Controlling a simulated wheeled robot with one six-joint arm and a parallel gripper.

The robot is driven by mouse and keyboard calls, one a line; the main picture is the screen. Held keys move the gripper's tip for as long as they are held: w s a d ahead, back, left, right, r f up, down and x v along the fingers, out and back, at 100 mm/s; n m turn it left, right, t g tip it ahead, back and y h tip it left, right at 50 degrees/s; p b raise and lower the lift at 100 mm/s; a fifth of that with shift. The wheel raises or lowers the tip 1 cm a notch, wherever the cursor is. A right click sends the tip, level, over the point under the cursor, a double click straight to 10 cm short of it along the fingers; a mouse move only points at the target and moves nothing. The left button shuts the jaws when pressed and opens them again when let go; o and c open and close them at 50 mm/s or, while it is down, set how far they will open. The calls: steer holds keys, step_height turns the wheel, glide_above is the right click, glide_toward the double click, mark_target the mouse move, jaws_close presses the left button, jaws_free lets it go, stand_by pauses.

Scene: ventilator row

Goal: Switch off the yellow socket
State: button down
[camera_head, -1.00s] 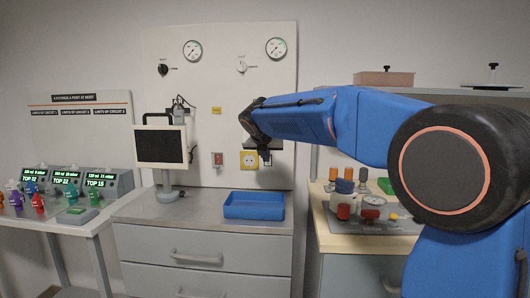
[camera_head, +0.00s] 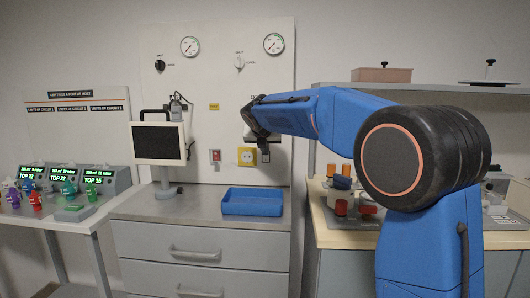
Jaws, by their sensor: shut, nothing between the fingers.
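The yellow socket (camera_head: 247,156) is on the white wall panel above the grey cabinet. It has a yellow frame with a pale round face. My gripper (camera_head: 265,157) is shut and empty, pointing down at the socket's right edge in the picture. It covers a little of that edge. I cannot tell whether it touches the socket or hangs in front of it.
A blue tray (camera_head: 252,202) lies on the cabinet top (camera_head: 150,207) below the socket. A monitor (camera_head: 158,143) on a stand is at the left. Knobs and gauges sit higher on the panel. A bench with bottles and displays is far left.

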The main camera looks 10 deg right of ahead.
steer(key=shift+w+r, duration=0.2)
steer(key=shift+r, duration=0.8)
steer(key=shift+s, duration=0.1)
steer(key=v, duration=1.2)
steer(key=shift+s+r, duration=0.25)
steer(key=shift+r, duration=0.05)
